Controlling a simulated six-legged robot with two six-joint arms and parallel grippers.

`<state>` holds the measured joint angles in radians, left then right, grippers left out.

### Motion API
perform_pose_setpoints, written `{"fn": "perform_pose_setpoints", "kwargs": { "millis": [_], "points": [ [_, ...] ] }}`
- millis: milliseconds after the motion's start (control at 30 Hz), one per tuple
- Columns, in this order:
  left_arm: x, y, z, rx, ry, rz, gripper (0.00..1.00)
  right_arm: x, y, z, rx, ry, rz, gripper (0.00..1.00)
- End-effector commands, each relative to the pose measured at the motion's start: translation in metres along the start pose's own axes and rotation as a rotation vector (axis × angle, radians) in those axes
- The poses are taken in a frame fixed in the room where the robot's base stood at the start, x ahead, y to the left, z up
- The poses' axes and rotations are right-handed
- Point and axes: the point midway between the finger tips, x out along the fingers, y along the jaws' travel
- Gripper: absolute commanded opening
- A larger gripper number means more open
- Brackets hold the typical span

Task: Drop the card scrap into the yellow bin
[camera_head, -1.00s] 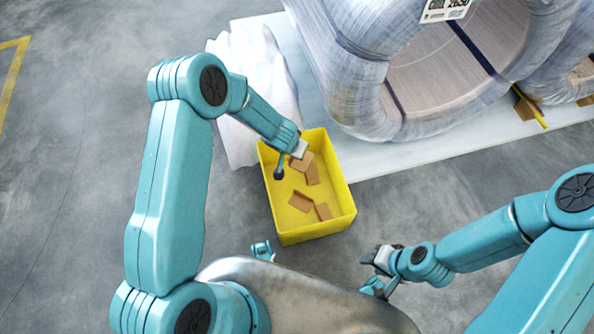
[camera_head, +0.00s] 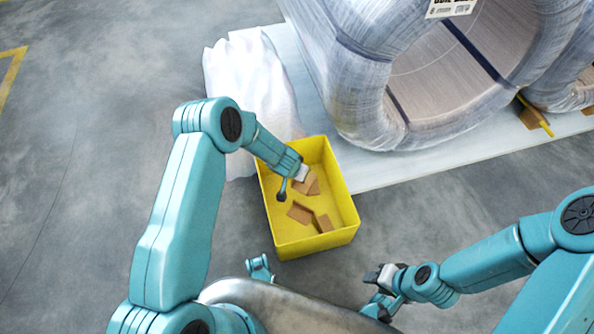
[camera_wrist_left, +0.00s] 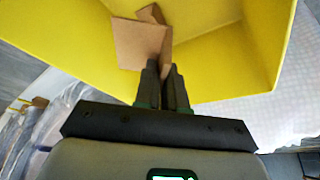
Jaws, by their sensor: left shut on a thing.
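My left gripper (camera_head: 301,177) reaches down into the yellow bin (camera_head: 304,244). In the left wrist view its dark fingers (camera_wrist_left: 166,82) are close together on a flat brown card scrap (camera_wrist_left: 140,43). The scrap is over the bin's inside, and its gap to the floor of the bin is hard to judge. Brown card shows beside the fingers in the head view, partly hidden by the gripper. My right gripper (camera_head: 373,277) is at the lower right, outside the bin; its finger gap is unclear.
Other card scraps (camera_head: 299,212) lie in the bin. A crumpled white sheet (camera_head: 245,85) lies behind it, left. A large wrapped coil (camera_head: 365,100) stands on a pale board (camera_head: 400,165) behind, right. Grey floor is clear at left.

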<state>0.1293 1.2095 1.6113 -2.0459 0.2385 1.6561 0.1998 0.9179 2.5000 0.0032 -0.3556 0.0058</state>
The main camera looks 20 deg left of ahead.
Motion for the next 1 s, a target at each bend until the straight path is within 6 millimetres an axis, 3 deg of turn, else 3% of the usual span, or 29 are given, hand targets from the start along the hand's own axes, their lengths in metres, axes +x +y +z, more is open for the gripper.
{"fn": "perform_pose_setpoints", "kwargs": {
  "millis": [200,233,300,667,767,1000],
  "points": [
    [0.000,0.000,0.000,0.000,0.000,0.000,0.00,0.000,0.000,0.000,0.000,0.000,0.000,0.43],
    [0.000,0.000,0.000,0.000,0.000,0.000,0.20,0.000,0.000,0.000,0.000,0.000,0.000,0.43],
    [0.000,0.000,0.000,0.000,0.000,0.000,0.40,0.000,0.000,0.000,0.000,0.000,0.000,0.43],
    [-0.005,0.000,0.000,0.000,-0.001,0.000,0.40,-0.001,0.000,0.000,0.000,0.000,0.000,0.43],
    [-0.020,0.000,-0.001,0.002,0.001,0.001,0.40,-0.002,-0.001,0.000,-0.001,-0.001,0.000,0.43],
    [-0.084,0.000,-0.002,0.001,0.003,-0.001,0.40,-0.007,-0.003,0.001,-0.004,-0.004,-0.001,0.43]
  ]
}}
